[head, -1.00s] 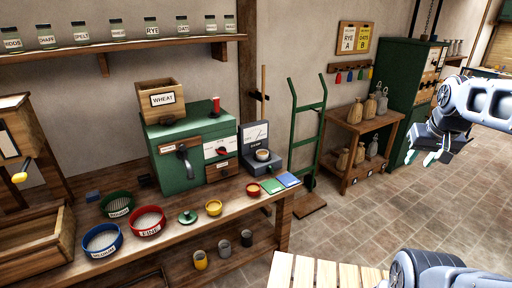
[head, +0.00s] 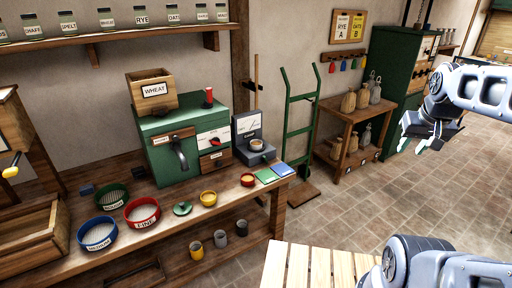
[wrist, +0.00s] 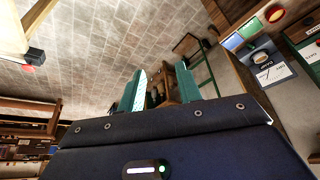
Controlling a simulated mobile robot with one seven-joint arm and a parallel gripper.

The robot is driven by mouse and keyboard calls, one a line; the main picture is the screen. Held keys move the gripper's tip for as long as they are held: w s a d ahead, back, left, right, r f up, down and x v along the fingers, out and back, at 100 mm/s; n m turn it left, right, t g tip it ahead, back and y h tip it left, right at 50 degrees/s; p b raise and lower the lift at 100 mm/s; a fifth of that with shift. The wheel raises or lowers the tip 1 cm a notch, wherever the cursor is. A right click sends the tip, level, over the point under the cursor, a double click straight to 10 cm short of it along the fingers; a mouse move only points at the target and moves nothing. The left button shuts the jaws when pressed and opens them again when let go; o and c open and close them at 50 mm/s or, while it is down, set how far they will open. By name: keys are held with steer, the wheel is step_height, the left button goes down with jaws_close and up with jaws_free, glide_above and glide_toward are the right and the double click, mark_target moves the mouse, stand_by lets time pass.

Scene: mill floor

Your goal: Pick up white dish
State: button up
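A small pale dish (head: 257,144) sits on the platform of the dark scale (head: 252,133) at the right end of the workbench, and it looks cream-white. It also shows in the wrist view (wrist: 261,57), upper right. My gripper (head: 411,147) is up in the air at the right of the head view, well to the right of the dish and apart from it. In the wrist view my gripper's two green fingers (wrist: 161,72) stand apart with nothing held between them.
A red bowl (head: 248,180) and blue and green cards (head: 273,174) lie in front of the scale. A green mill (head: 180,140) stands to its left. A green hand truck (head: 301,130) and a shelf with sacks (head: 347,135) stand to its right. Floor beyond is open.

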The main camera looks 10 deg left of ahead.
stand_by(0.4)
steer(key=o, duration=1.1)
steer(key=shift+o, duration=0.2)
steer(key=shift+w, duration=0.1)
